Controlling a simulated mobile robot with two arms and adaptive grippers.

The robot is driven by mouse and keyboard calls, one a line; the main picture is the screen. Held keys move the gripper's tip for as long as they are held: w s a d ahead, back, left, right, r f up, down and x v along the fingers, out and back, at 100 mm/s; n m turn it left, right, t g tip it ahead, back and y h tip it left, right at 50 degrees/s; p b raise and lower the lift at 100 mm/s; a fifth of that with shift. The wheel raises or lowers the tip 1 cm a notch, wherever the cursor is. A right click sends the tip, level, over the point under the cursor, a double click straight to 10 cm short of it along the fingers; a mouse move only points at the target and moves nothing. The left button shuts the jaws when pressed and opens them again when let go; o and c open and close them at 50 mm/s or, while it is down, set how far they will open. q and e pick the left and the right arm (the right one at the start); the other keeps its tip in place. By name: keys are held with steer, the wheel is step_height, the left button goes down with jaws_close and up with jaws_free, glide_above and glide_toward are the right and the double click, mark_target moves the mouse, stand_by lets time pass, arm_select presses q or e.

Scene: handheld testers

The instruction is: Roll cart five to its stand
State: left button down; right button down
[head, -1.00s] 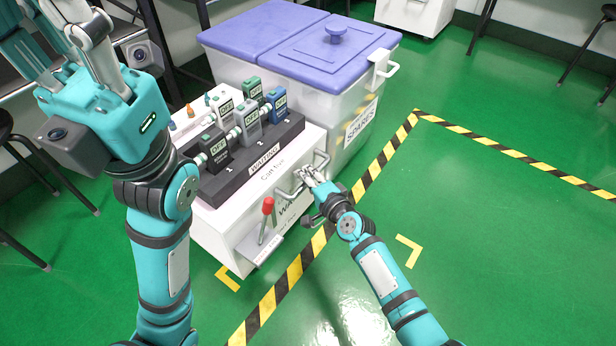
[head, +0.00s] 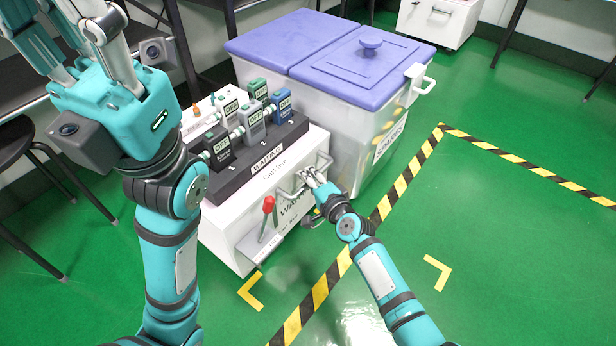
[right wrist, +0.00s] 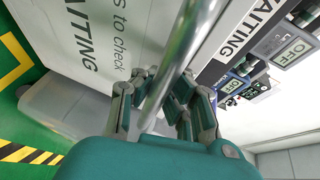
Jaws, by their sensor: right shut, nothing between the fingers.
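The white cart (head: 225,235) stands left of centre in the head view. Its label is small and seems to read "Cart five"; its sign reads "WAITING". It carries several handheld testers on a dark rack (head: 240,175). A red-knobbed lever (head: 268,205) is at its front. My right gripper (head: 308,178) is shut at the cart's metal handle (right wrist: 185,45). In the right wrist view the bar crosses at the fingers; whether they press on it cannot be told. My left gripper (head: 75,45) is raised at the upper left, fingers apart and empty, tips partly cut off.
A clear bin with purple lids (head: 350,80), labelled "SPARES", stands close behind the cart. Yellow corner marks (head: 250,293) and striped tape (head: 400,190) lie on the green floor. A stool (head: 15,145) is at the left. The floor at right is open.

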steer(key=c, duration=2)
jaws_free()
steer(key=shift+r, duration=0.1)
steer(key=o, duration=0.7)
steer(key=shift+s, duration=0.1)
steer(key=v, duration=1.2)
